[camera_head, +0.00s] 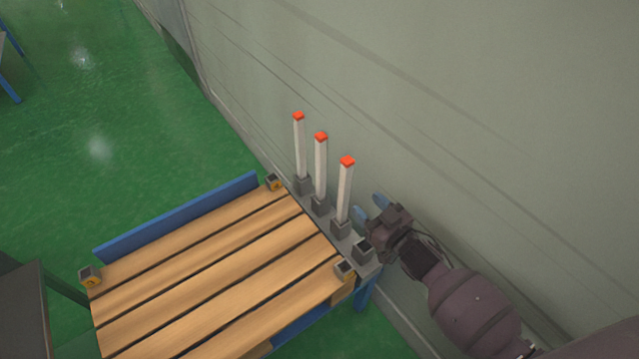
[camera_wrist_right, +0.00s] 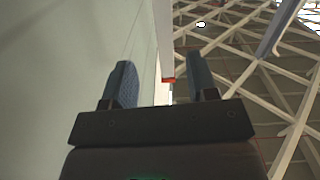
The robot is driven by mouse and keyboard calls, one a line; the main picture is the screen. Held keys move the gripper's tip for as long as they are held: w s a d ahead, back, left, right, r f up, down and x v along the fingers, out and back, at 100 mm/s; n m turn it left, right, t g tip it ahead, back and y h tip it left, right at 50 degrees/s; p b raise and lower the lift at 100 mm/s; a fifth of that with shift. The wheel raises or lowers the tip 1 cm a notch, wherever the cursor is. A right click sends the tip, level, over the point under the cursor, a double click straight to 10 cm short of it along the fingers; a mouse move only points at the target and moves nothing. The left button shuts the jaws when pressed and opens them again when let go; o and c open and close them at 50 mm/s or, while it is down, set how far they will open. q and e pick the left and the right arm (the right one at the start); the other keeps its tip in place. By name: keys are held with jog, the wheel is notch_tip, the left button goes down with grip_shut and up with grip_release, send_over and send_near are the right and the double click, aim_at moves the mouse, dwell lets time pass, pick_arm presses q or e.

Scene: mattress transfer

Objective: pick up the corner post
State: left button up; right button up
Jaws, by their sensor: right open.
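Three white corner posts with red tips stand upright in dark grey sockets along the table's right edge in the head view: a far one (camera_head: 301,150), a middle one (camera_head: 321,168) and a near one (camera_head: 344,192). My right gripper (camera_head: 370,207) is just right of the near post, open and apart from it. My left gripper is not in view.
An empty-looking socket (camera_head: 362,249) sits nearest on the post rail. The slatted wooden table (camera_head: 220,270) has a blue side board (camera_head: 180,215) and small corner brackets (camera_head: 91,277). A pale wall (camera_head: 480,130) rises close behind the posts.

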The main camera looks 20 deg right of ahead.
aim_at(348, 186)
jog(key=shift+w+a+r+m+y, duration=0.3)
jog(key=shift+w+a+r+y, duration=0.1)
jog(key=shift+w+a, duration=0.25)
jog(key=shift+b+x, duration=0.45)
jog(key=shift+x, duration=0.75)
jog(key=shift+w+f, duration=0.15)
jog(key=shift+w, duration=0.15)
jog(key=shift+w+a, duration=0.1)
jog(key=shift+w, duration=0.3)
jog(key=shift+w+a, duration=0.1)
jog(key=shift+w, duration=0.2)
jog(key=b+x, duration=0.1)
jog(key=x, duration=0.2)
jog(key=shift+w, duration=0.1)
jog(key=shift+w+a, duration=0.15)
jog(key=shift+w, duration=0.35)
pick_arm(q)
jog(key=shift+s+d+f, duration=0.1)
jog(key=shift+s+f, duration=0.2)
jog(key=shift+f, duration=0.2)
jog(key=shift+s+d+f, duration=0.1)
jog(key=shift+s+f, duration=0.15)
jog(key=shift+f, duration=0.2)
pick_arm(e)
jog(key=shift+r, duration=0.2)
grip_shut()
